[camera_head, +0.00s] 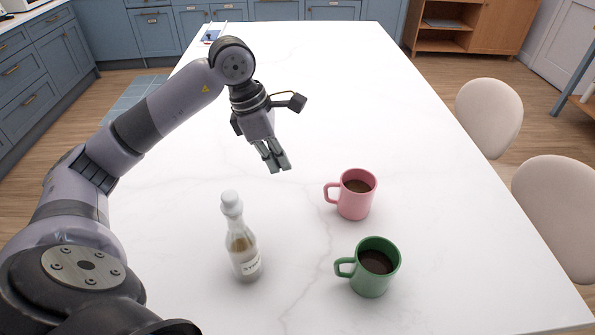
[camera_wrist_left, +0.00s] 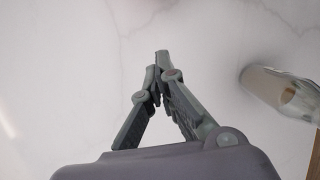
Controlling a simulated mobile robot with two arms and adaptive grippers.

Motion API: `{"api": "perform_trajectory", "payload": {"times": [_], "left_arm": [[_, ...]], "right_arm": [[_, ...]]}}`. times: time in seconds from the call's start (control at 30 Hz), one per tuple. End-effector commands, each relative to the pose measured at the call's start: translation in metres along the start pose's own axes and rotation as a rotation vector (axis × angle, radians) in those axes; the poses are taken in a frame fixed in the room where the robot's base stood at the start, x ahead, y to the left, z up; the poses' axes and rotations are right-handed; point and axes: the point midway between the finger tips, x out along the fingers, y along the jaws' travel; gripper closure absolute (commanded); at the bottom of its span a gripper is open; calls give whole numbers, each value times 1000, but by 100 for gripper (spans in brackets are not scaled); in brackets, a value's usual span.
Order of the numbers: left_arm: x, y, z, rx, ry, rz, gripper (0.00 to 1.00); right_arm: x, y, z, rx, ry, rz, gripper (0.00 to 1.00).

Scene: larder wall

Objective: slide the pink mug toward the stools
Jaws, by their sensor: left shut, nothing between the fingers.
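The pink mug (camera_head: 357,203) stands upright on the white table (camera_head: 330,70), with dark liquid inside and its handle toward the left. The two cream stools (camera_head: 489,117) are beyond the table's right edge; the nearer one shows its rounded back (camera_head: 560,215). My left gripper (camera_head: 278,170) is above the table, to the left of the pink mug and a little farther back, apart from it. Its fingers are shut and empty; they also show in the left wrist view (camera_wrist_left: 158,72). The pink mug is not in the left wrist view. My right gripper is not in view.
A green mug (camera_head: 369,277) with dark liquid stands in front of the pink mug. A glass bottle (camera_head: 242,245) with a white cap stands to the left, also at the right of the left wrist view (camera_wrist_left: 285,92). The table between pink mug and right edge is clear.

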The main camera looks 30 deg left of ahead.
Motion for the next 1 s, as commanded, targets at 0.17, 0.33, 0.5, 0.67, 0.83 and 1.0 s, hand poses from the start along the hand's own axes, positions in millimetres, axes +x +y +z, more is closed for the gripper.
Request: {"api": "perform_trajectory", "payload": {"times": [0.17, 0.33, 0.5, 0.67, 0.83, 1.0], "left_arm": [[17, -1, 0, -1, 2, -5, 100], [50, -2, 0, -1, 2, -8, 100], [86, -2, 1, -3, 0, -8, 100], [100, -1, 18, 1, -6, -4, 100], [108, -1, 34, 0, -3, -2, 100], [111, 0, 38, -1, -1, -1, 100]], "right_arm": [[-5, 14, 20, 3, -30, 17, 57], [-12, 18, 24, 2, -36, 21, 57], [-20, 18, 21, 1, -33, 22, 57], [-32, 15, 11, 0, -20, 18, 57], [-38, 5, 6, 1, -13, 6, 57], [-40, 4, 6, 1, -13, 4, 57]]}}
